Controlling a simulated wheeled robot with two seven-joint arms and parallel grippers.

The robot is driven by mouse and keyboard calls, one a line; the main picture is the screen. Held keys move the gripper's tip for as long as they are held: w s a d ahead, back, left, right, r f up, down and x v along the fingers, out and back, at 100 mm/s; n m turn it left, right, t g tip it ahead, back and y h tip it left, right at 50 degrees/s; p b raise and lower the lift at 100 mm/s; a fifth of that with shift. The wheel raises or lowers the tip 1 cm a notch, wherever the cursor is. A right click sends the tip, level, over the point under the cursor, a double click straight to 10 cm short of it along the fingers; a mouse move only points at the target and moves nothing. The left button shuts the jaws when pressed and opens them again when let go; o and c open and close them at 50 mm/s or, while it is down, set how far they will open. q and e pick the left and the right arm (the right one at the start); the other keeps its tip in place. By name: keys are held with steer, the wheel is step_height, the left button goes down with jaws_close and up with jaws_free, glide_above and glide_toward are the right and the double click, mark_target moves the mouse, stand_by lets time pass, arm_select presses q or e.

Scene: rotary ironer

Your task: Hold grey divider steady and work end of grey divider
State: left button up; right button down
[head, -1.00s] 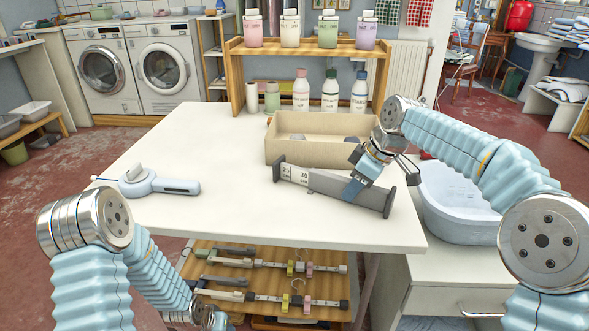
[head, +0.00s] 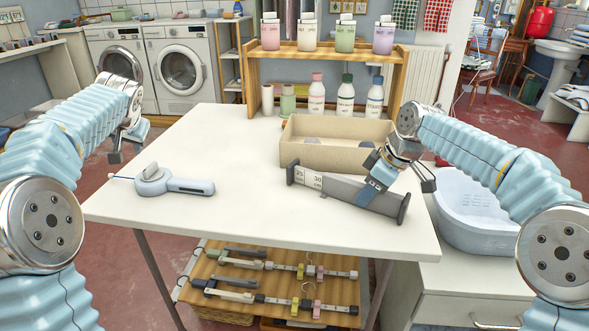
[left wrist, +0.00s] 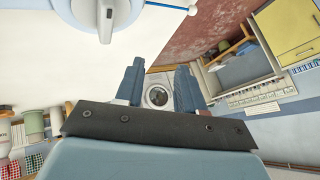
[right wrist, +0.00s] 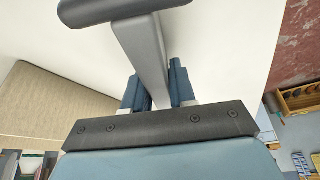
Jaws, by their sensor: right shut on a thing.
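The grey divider (head: 338,188) lies on the white table in front of the beige box, with a dark plate at each end and a white scale marked 25 and 30 on its left part. My right gripper (head: 377,187) is shut on its right part. In the right wrist view the divider's grey bar (right wrist: 146,55) runs between the fingers. My left gripper (head: 117,150) is raised near the table's left edge, well away from the divider. In the left wrist view its fingers (left wrist: 158,84) are apart with nothing between them.
A grey-white handheld tool (head: 172,182) with a thin tip lies on the left of the table (head: 240,215). The open beige box (head: 320,155) stands behind the divider. A wooden shelf with bottles stands at the back. A pale blue basin (head: 470,210) is at the right.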

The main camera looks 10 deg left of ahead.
arm_select(q)
steer(key=w+d+m+h, duration=0.1)
steer(key=w+d+h, duration=0.15)
steer(key=d, duration=0.65)
steer(key=w+d+m+h, duration=0.1)
steer(key=w+d, duration=0.2)
steer(key=d, duration=0.5)
steer(key=m+g+h, duration=0.2)
steer(key=m+h, duration=0.2)
glide_toward(293, 163)
steer(key=x, duration=1.2)
steer(key=shift+w+f, duration=0.2)
steer(key=shift+f, duration=0.05)
jaws_close()
